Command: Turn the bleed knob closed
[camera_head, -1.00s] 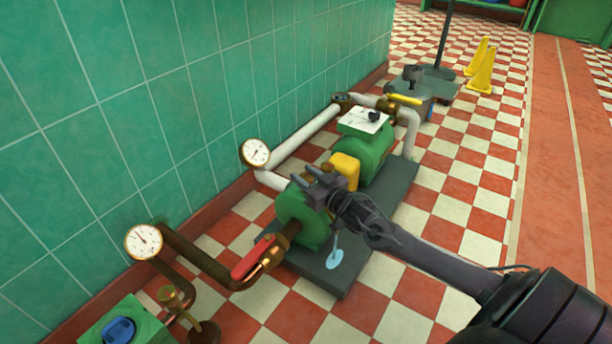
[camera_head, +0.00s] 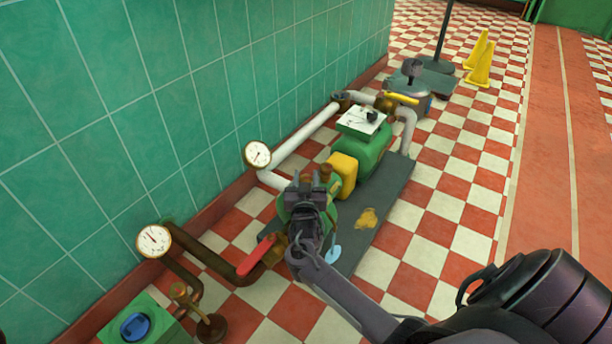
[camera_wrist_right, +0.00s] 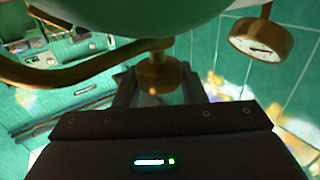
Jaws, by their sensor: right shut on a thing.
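The green pump (camera_head: 323,213) stands on a dark base plate on the floor. My right gripper (camera_head: 306,188) is at the near end of the pump, over its top, and hides much of it in the head view. In the right wrist view, a brass knob (camera_wrist_right: 156,72) sits between the two fingers (camera_wrist_right: 158,92), just below a large green rounded body. The gripper is shut on this knob. In the head view the knob is mostly hidden by the gripper, so its turned position cannot be told. My left gripper is not in view.
A red lever (camera_head: 256,256) on the brown pipe is close to the left of my right gripper. Two gauges (camera_head: 154,240) (camera_head: 257,154) stand near the green tiled wall. A yellow block (camera_head: 343,174) sits behind the gripper. The checkered floor at right is open.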

